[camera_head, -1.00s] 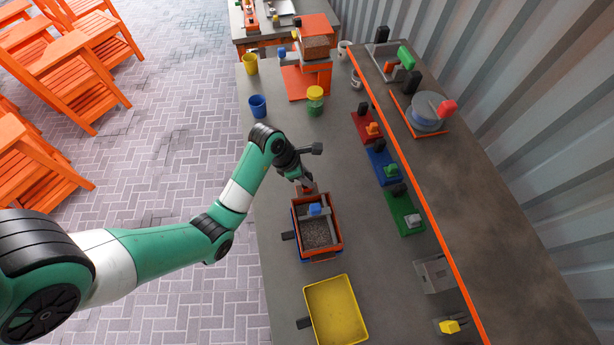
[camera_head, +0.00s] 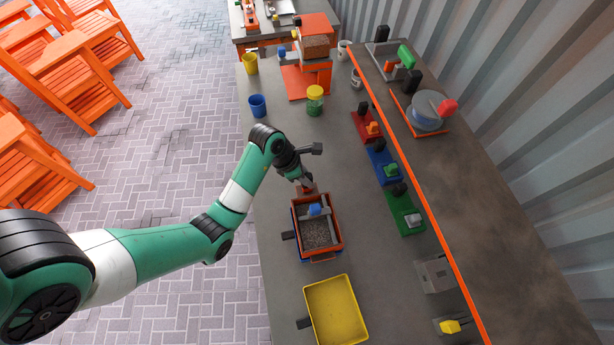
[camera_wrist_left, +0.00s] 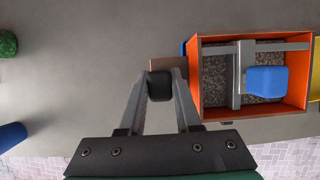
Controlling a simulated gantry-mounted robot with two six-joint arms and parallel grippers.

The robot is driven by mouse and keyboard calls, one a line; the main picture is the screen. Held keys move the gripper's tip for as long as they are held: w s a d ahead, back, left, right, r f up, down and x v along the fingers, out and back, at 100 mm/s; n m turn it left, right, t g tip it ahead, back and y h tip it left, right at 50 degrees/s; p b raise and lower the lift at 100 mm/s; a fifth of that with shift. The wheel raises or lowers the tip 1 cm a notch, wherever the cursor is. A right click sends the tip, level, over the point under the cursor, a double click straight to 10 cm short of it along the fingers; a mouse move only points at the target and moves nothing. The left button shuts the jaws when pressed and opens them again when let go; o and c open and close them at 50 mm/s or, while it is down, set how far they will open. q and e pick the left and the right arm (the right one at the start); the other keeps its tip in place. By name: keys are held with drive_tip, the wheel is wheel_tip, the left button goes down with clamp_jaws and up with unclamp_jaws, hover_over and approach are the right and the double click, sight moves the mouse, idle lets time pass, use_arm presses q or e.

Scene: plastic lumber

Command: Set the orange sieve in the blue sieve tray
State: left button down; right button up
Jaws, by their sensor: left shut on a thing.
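The orange sieve (camera_head: 341,232) is an open rectangular box holding grey grains, with a grey crossbar and a blue block in it. It also shows in the left wrist view (camera_wrist_left: 250,115). The blue sieve tray (camera_head: 293,219) shows only as thin edges around and below the sieve; a blue corner shows in the left wrist view (camera_wrist_left: 183,48). The sieve looks nested in or just over the tray; whether it is fully seated I cannot tell. My left gripper (camera_head: 306,188) is shut on the sieve's handle at its far end, also in the left wrist view (camera_wrist_left: 160,86). My right gripper is out of view.
A yellow tray (camera_head: 336,310) stands just nearer than the sieve. A blue cup (camera_head: 257,106), a yellow cup (camera_head: 250,64) and a green jar (camera_head: 315,101) stand at the back. Red, blue and green stands (camera_head: 385,166) line the right.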

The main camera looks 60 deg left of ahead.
use_arm(q)
drive_tip(key=shift+f+b, duration=0.65)
drive_tip(key=shift+f, duration=0.05)
drive_tip(key=c, duration=0.5)
unclamp_jaws()
drive_tip(key=p+v, duration=0.6)
drive_tip(key=v, duration=0.5)
drive_tip(key=shift+r, duration=0.4)
drive_tip(key=shift+f, duration=0.1)
